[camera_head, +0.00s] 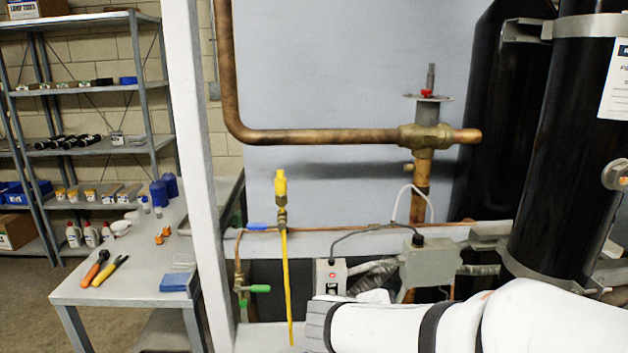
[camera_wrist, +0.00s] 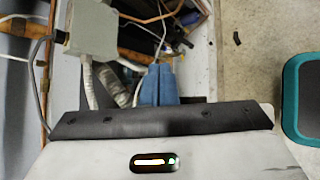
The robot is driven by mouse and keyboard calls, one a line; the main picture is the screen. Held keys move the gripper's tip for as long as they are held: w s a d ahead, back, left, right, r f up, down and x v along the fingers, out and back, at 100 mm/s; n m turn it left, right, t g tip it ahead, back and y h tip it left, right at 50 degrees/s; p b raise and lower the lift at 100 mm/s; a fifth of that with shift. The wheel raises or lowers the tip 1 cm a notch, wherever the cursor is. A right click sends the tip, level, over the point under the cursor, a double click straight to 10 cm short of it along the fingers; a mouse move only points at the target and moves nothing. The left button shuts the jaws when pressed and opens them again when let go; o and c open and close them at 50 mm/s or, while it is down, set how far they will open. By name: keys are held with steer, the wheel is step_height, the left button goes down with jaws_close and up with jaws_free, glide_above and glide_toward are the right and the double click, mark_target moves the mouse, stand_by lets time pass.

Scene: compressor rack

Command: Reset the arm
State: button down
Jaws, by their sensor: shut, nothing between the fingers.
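My arm is white with dark bands and reaches in from the lower right of the head view, in front of the rack's lower part. My gripper (camera_wrist: 159,84) shows in the wrist view as two blue fingers close together. It is shut and empty. The fingers point toward pipes and cables, and I cannot tell how far off these are. The fingers cannot be made out in the head view.
A copper pipe with a brass valve (camera_head: 425,137), a yellow hose (camera_head: 286,270), a grey junction box (camera_head: 430,262) and a switch box (camera_head: 331,276) are near my arm. Black cylinders (camera_head: 570,150) stand right. A table (camera_head: 130,292) with tools stands left.

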steer(key=s+m+g+y+p, duration=0.3)
steer(key=s+m+y, duration=0.5)
steer(key=m, duration=0.8)
steer(key=shift+s+r+m+g, duration=0.4)
steer(key=shift+s+g, duration=0.3)
steer(key=shift+s, duration=0.45)
